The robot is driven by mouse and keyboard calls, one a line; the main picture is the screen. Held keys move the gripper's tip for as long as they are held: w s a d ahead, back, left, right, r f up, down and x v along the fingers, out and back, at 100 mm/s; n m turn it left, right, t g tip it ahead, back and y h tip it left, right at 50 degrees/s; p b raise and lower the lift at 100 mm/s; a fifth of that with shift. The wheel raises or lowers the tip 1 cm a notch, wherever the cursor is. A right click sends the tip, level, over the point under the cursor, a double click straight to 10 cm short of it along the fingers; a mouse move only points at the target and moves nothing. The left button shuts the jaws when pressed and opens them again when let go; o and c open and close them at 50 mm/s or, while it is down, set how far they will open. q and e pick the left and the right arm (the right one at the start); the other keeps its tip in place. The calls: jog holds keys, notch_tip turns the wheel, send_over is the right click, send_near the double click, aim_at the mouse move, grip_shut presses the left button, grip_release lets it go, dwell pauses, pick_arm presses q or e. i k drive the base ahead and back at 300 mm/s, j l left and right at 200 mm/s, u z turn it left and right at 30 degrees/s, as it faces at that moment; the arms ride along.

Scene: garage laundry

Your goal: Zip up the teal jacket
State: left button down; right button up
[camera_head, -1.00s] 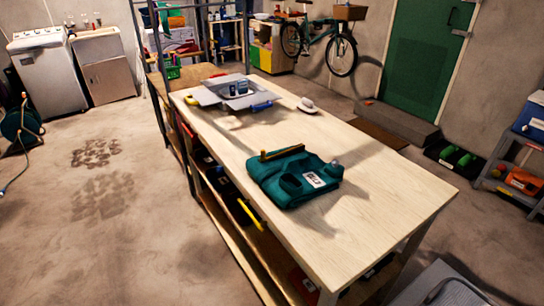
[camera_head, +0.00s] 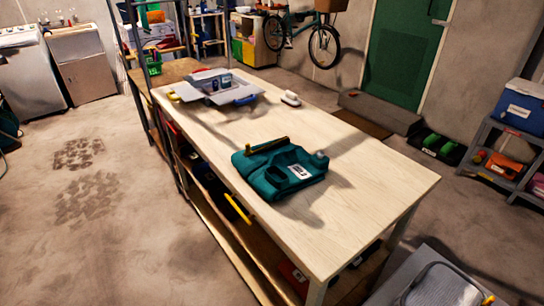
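The teal jacket (camera_head: 272,182) lies folded on the light wooden workbench, towards its near left edge. A white label (camera_head: 299,172) with dark marks shows on its right part. A dark bar-like strip (camera_head: 267,146) lies along its far edge, and a small grey round thing (camera_head: 320,155) sits at its right corner; I cannot tell what either is. The zip is too small to make out. Neither of my grippers shows in the head view.
The workbench top (camera_head: 365,190) is bare right of the jacket. A grey open box (camera_head: 216,88) and a small white object (camera_head: 291,98) stand farther back. The floor at left is open.

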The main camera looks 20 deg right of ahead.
aim_at(248, 151)
jog(key=i+j, duration=0.15)
jog(key=i, duration=0.25)
jog(key=i+j, duration=0.15)
jog(key=i, duration=0.25)
jog(key=i+j, duration=0.1)
jog(key=i, duration=0.3)
jog(key=z, duration=0.05)
